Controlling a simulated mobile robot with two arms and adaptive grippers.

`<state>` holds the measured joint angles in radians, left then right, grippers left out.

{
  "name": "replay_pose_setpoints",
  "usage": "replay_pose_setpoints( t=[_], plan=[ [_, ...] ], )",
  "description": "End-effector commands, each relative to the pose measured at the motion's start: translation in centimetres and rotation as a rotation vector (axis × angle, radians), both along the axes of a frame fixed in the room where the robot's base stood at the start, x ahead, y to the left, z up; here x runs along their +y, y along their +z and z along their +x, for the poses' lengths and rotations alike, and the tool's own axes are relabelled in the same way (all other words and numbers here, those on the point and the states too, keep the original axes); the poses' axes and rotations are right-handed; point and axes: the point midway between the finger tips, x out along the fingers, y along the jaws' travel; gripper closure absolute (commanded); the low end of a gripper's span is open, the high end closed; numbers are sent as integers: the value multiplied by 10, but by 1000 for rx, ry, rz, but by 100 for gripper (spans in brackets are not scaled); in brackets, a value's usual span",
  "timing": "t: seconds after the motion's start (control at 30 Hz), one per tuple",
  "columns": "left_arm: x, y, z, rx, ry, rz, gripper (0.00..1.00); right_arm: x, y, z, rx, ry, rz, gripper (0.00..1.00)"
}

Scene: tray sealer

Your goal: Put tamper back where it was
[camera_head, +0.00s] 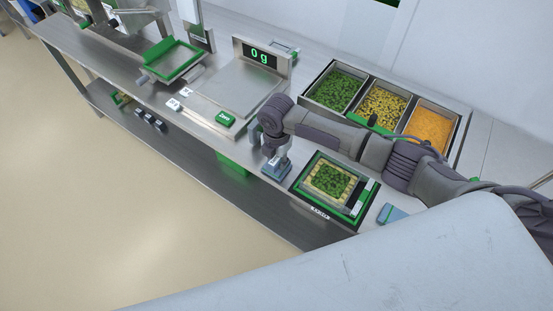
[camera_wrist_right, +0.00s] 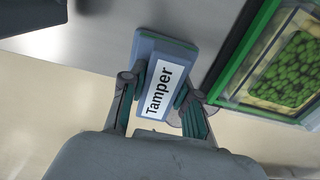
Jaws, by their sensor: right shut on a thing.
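The tamper (camera_head: 276,169) is a blue-grey block with a white label reading "Tamper" in the right wrist view (camera_wrist_right: 165,75). My right gripper (camera_head: 275,155) is shut on it, with one finger on each side of its body in the right wrist view (camera_wrist_right: 160,95). The tamper is at the front edge of the steel counter, just left of the green-framed tray holder (camera_head: 311,201). I cannot tell whether it touches the counter. My left gripper is not in view.
A filled tray (camera_head: 331,181) sits in the holder. A blue-grey item (camera_head: 391,214) lies right of it. A scale (camera_head: 235,84) reading 0 g and its green Zero button (camera_head: 225,118) are to the left. Ingredient bins (camera_head: 335,90) stand behind my right arm.

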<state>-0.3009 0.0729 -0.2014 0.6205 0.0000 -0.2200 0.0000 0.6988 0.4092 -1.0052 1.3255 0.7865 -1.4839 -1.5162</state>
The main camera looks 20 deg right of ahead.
Motion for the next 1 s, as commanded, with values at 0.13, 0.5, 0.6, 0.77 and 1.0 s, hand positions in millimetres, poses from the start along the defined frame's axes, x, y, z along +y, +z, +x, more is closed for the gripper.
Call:
replay_pose_setpoints(
  t=[0.13, 0.5, 0.6, 0.77, 1.0],
  plan=[
    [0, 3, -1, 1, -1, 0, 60, 0, -1, 0, 0, 1, 0, 100],
    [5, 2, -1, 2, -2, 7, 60, 0, -2, 0, -1, 0, 1, 55],
    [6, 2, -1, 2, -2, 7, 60, 0, -2, 0, 0, 0, 0, 40],
    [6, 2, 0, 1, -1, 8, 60, 0, -2, 0, 0, 0, 0, 40],
    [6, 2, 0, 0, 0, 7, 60, 0, -2, -1, 0, 0, 0, 57]
  ],
)
